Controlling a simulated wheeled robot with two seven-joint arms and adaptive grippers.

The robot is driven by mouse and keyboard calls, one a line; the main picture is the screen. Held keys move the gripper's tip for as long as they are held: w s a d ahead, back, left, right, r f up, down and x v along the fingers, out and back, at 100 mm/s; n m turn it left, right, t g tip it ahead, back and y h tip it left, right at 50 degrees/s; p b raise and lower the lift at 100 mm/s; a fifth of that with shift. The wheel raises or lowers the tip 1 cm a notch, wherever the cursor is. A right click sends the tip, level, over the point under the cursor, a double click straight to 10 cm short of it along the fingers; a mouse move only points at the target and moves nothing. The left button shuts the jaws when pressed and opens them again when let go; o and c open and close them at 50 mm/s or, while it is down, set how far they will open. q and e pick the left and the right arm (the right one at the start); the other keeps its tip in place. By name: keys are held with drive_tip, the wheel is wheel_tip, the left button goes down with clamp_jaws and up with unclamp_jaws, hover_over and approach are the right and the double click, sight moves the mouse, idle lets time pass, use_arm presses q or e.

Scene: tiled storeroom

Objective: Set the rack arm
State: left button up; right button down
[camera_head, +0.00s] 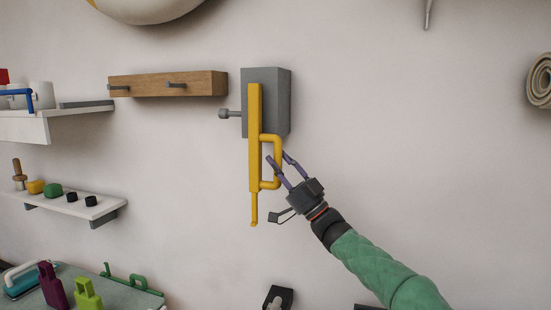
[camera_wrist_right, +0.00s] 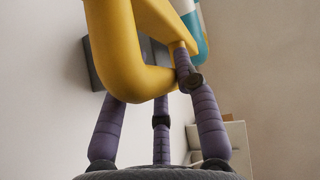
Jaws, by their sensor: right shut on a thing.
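The yellow rack arm (camera_head: 255,115) hangs upright, its bar pointing down the front of a grey wall block (camera_head: 268,88). A D-shaped yellow handle (camera_head: 270,138) stands out from its right side, and its lower end has a small tip. A grey knob (camera_head: 224,114) sticks out left of the block. My right gripper (camera_head: 279,161) comes from the lower right and is shut on the handle. In the right wrist view the purple fingers are around the yellow handle (camera_wrist_right: 112,50); part of the grip is hidden behind it. My left gripper is not in view.
A wooden peg rail (camera_head: 195,83) is on the wall to the left. A white shelf (camera_head: 75,205) with small coloured items is lower left. A board (camera_head: 125,292) with purple and green pieces is at bottom left. The wall right of the block is mostly bare.

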drive_tip(key=shift+w+d+r+n+g+y+p, duration=0.2)
drive_tip(key=shift+w+n+g+y+p, duration=0.15)
drive_tip(key=shift+n+g, duration=0.3)
drive_tip(key=shift+s, duration=0.1)
drive_tip(key=c, duration=1.2)
unclamp_jaws()
drive_tip(key=o, duration=0.3)
drive_tip(key=shift+w+t, duration=0.2)
drive_tip(key=shift+t, duration=0.05)
drive_tip(key=shift+f, duration=0.1)
drive_tip(key=v, duration=1.2)
